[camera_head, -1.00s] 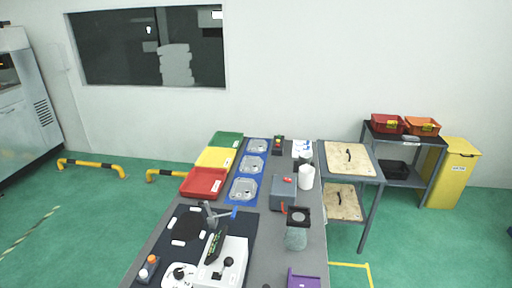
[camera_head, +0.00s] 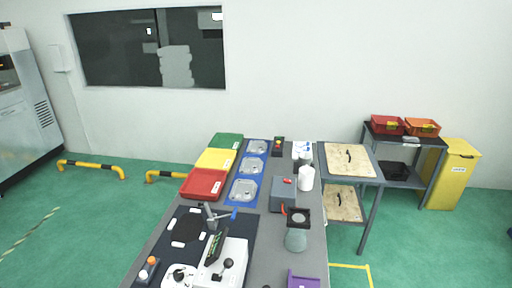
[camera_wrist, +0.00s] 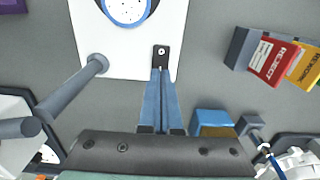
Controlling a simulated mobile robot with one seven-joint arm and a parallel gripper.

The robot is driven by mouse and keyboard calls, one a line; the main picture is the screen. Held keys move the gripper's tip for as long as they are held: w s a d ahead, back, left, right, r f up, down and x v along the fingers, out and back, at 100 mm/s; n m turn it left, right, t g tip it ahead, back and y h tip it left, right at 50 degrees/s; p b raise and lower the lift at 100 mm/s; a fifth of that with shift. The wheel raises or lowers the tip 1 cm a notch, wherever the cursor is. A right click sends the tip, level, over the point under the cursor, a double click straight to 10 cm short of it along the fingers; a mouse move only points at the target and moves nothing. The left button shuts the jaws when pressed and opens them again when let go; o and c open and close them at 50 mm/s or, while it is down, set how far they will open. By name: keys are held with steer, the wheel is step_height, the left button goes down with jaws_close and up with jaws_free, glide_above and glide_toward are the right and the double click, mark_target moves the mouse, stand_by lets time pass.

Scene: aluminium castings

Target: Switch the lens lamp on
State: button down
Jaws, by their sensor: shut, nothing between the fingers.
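In the wrist view a white base plate (camera_wrist: 172,22) lies at the top, with a blue-rimmed round lens (camera_wrist: 127,22) cut by the top edge. A small black switch (camera_wrist: 161,54) with a pale round spot sits near the plate's lower edge. My gripper (camera_wrist: 161,73) has its blue fingers together and empty. Their tips are right at the switch's lower edge; I cannot tell whether they touch it. I cannot see a lit lamp. In the head view I cannot clearly pick out my gripper or the switch.
A grey post (camera_wrist: 75,88) stands left of my fingers. Red (camera_wrist: 268,60) and yellow (camera_wrist: 305,67) labelled pieces stand at right, and a blue block (camera_wrist: 212,121) lies close to the right of the fingers. In the head view a red tray (camera_head: 203,184) lies on the crowded bench.

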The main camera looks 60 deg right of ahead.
steer(key=shift+f+b, duration=0.65)
steer(key=shift+f, duration=0.35)
stand_by(0.5)
steer(key=shift+r, duration=0.2)
step_height(320, 180, up, 7)
steer(key=p, duration=0.7)
steer(key=shift+f, duration=0.1)
stand_by(0.4)
